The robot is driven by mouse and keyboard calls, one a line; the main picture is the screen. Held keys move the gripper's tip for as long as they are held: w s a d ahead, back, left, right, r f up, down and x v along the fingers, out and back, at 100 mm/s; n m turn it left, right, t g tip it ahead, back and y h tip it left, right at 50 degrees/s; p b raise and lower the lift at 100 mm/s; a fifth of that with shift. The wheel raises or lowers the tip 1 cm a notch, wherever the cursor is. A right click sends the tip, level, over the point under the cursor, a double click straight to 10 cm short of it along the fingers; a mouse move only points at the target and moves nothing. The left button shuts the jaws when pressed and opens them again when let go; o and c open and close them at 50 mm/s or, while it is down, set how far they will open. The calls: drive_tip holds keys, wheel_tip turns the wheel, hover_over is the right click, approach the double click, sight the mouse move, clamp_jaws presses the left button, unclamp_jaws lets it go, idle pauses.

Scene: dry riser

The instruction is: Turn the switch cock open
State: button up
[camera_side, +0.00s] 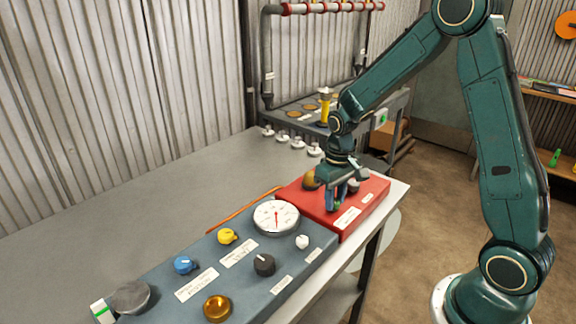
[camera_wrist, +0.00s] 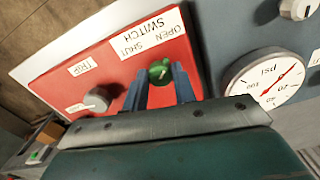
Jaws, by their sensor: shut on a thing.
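The switch cock is a small green knob (camera_wrist: 160,70) on a red panel (camera_wrist: 65,82), beside a white label reading SWITCH, OPEN and SHUT. My gripper (camera_wrist: 160,82) is shut on the green knob, with one blue-grey finger on each side of it. A pale mark shows on the knob, but I cannot tell which word it points at. In the side view my gripper (camera_side: 337,198) reaches down onto the red box (camera_side: 376,196) and mostly hides the knob.
A grey knob (camera_wrist: 97,99) sits on the red panel near a TRIP label. A brass-coloured dome (camera_side: 309,180) stands behind my gripper. The adjoining blue-grey panel carries a psi gauge (camera_side: 276,217), a white knob (camera_side: 302,242) and several other knobs. An orange rod (camera_side: 245,209) lies behind.

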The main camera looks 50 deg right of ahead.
sight(335, 202)
drive_tip(key=o, duration=1)
wheel_tip(335, 202, up, 14)
idle(0.4)
drive_tip(key=s+a+r+n+t, duration=0.1)
drive_tip(key=s+a+r+t, duration=0.1)
drive_tip(key=s, duration=0.7)
drive_tip(key=s+a+r+n+t, duration=0.1)
drive_tip(key=s+a+r+t, duration=0.2)
drive_tip(key=s+a, duration=0.3)
drive_tip(key=s+r, duration=0.1)
drive_tip(key=s, duration=0.3)
drive_tip(key=shift+s+t, duration=0.25)
drive_tip(key=shift+t, duration=0.05)
